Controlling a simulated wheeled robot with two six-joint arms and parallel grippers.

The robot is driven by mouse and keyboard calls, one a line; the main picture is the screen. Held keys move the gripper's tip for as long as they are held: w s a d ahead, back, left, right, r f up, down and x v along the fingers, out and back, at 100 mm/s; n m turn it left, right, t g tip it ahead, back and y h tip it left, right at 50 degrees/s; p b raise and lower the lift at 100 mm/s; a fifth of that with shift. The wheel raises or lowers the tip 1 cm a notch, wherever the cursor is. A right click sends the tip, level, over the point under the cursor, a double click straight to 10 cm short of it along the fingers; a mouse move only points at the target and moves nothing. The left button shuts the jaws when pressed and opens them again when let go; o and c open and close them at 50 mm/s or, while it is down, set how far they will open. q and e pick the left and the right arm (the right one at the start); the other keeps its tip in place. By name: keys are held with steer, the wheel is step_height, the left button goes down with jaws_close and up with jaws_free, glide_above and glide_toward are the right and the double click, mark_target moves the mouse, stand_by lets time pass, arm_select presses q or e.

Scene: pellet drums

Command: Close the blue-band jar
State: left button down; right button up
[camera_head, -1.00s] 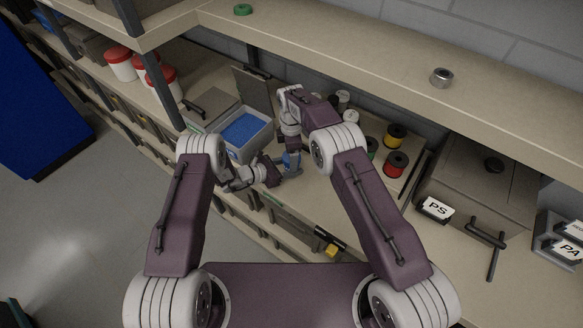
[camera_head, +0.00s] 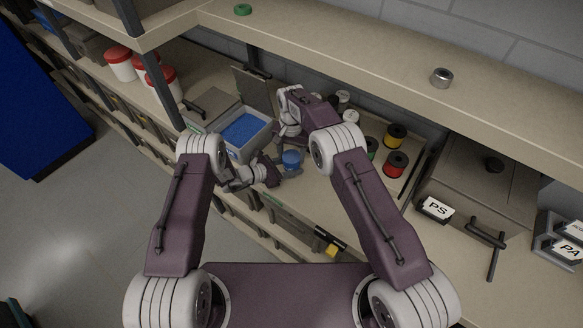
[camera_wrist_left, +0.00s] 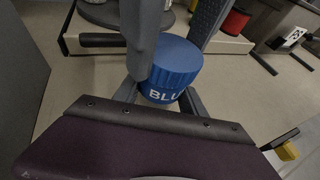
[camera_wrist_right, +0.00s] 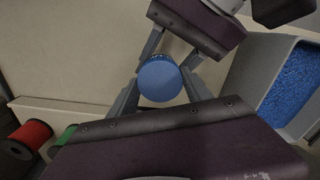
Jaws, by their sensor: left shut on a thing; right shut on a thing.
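The blue-band jar (camera_wrist_left: 163,96) stands upright with letters reading "BLU" on its band, the rest hidden. A ribbed blue lid (camera_wrist_left: 176,62) sits on top of it, and its round top shows in the right wrist view (camera_wrist_right: 160,80). In the head view the lid (camera_head: 291,157) shows between my two grippers. My left gripper (camera_wrist_left: 160,100) is shut on the jar low down. My right gripper (camera_wrist_right: 160,88) is shut on the lid, its fingers on either side. Whether the lid is fully seated cannot be told.
A grey bin of blue pellets (camera_head: 243,133) stands close left of the jar. Red and yellow spools (camera_head: 396,163) stand to the right. A grey box labelled PS (camera_head: 470,185) is farther right. A shelf (camera_head: 400,70) runs above the bench.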

steer(key=shift+m, duration=1.2)
steer(key=o, duration=1.5)
steer(key=shift+o, duration=0.2)
steer(key=shift+r, duration=2.25)
steer(key=shift+c, duration=0.5)
